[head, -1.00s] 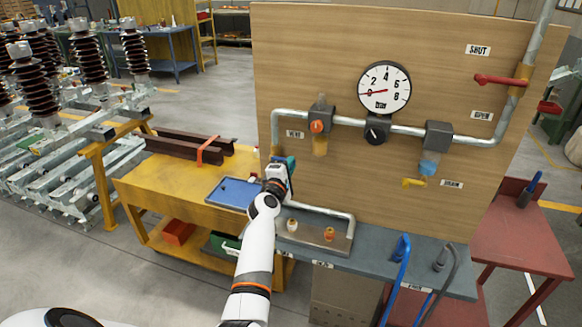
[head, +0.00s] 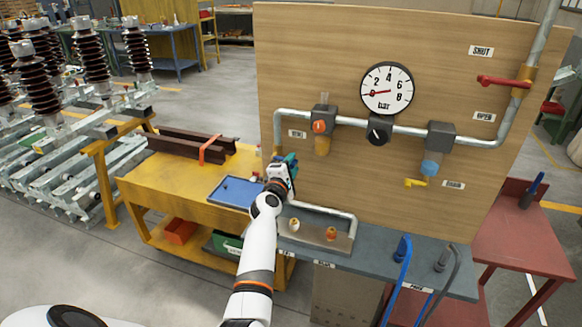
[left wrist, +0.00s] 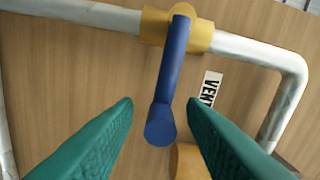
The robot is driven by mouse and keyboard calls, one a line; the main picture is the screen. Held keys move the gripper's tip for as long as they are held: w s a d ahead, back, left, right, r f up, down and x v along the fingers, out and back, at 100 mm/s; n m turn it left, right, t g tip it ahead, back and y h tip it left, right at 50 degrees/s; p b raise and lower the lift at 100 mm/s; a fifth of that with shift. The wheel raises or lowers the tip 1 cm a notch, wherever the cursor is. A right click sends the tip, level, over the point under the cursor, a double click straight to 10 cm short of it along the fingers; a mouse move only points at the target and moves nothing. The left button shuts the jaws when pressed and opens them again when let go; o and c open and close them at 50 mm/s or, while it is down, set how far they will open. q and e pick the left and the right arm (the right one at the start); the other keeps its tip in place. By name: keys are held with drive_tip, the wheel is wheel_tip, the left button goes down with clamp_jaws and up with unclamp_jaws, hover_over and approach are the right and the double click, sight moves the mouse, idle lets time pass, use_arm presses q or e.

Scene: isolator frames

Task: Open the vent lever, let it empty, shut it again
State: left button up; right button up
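The vent lever (left wrist: 170,90) is a blue bar on a yellow valve body (left wrist: 205,32) on a grey pipe. In the left wrist view it points down the picture, across the pipe, with its round end nearest me. My left gripper (left wrist: 160,103) is open, its green fingers on either side of the lever's end with gaps showing. In the head view my left gripper (head: 288,163) is at the board's left edge and hides the lever. The VENT label (left wrist: 210,88) is right of the lever. The gauge (head: 387,89) needle points near 0. My right gripper is not in view.
The wooden board (head: 350,35) also carries a red lever (head: 503,82) between SHUT and OPEN labels, and a yellow drain tap (head: 415,183). Below are a grey bench (head: 380,252) and a blue hose (head: 402,260). A yellow cart (head: 165,190) with a blue tray stands left.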

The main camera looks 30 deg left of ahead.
use_arm(q)
drive_tip(key=shift+s+d+p, duration=0.15)
drive_tip(key=shift+s+p, duration=0.15)
drive_tip(key=p+v, duration=0.3)
drive_tip(key=v, duration=0.8)
drive_tip(key=shift+s+p, duration=0.2)
drive_tip(key=shift+p, duration=0.2)
